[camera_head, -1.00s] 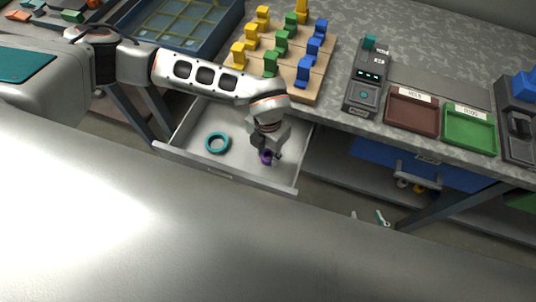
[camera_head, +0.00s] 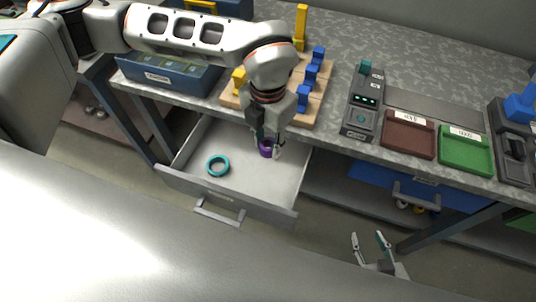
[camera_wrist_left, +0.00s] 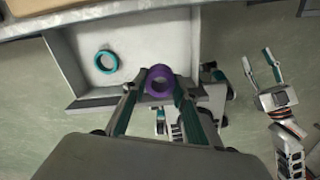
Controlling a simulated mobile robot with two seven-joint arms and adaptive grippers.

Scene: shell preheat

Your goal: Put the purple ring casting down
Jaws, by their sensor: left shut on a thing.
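The purple ring casting (camera_head: 266,149) is held between the fingers of my left gripper (camera_head: 268,140), over the right part of the open drawer (camera_head: 228,192). In the left wrist view the purple ring (camera_wrist_left: 159,82) sits between the two fingertips (camera_wrist_left: 158,92), its hole facing the camera. My left gripper is shut on it. A teal ring (camera_head: 218,166) lies on the drawer floor to the left; it also shows in the left wrist view (camera_wrist_left: 106,62). My right gripper (camera_head: 371,240) is open and empty, low at the lower right, away from the drawer.
The bench above holds a wooden board with blue and yellow blocks (camera_head: 311,82), a grey device (camera_head: 362,105), a brown tray (camera_head: 408,153) and a green tray (camera_head: 465,171). A blue crate (camera_head: 160,72) stands at left. The drawer's middle is clear.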

